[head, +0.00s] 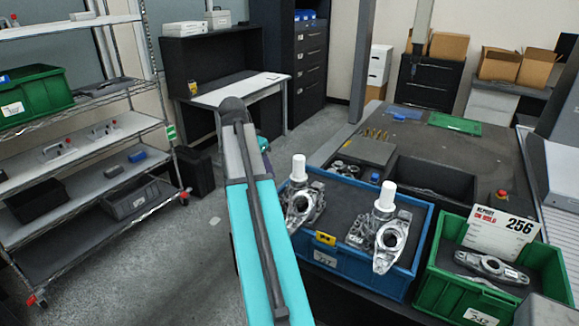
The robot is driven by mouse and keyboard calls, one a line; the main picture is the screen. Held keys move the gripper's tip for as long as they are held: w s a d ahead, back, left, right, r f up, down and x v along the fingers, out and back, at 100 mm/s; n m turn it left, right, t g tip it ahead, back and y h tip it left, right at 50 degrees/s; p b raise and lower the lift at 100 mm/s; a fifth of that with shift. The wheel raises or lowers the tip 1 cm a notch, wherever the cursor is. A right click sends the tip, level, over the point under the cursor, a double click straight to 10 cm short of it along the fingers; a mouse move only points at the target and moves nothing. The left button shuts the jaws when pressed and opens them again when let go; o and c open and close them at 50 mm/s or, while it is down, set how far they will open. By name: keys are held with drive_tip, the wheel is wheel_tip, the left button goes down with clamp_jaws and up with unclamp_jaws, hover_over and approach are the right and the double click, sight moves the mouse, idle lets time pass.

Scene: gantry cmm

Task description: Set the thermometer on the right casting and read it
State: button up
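Two grey metal castings sit in a blue bin (424,225). The left casting (301,207) and the right casting (388,240) each have a white upright cylinder on or behind them. A small yellow object (325,238) is at the bin's front rim; I cannot tell if it is the thermometer or a tag. Another small yellow item (193,88) stands on the far desk, too small to identify or read. My turquoise arm rises left of the blue bin and hides part of it. My gripper is not visible.
A green bin (430,270) on the right holds another casting (491,266) and a card reading 256 (503,232). A dark table (440,150) lies behind. A wire shelf (90,150) stands at left. The floor (215,205) between shelf and arm is mostly clear.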

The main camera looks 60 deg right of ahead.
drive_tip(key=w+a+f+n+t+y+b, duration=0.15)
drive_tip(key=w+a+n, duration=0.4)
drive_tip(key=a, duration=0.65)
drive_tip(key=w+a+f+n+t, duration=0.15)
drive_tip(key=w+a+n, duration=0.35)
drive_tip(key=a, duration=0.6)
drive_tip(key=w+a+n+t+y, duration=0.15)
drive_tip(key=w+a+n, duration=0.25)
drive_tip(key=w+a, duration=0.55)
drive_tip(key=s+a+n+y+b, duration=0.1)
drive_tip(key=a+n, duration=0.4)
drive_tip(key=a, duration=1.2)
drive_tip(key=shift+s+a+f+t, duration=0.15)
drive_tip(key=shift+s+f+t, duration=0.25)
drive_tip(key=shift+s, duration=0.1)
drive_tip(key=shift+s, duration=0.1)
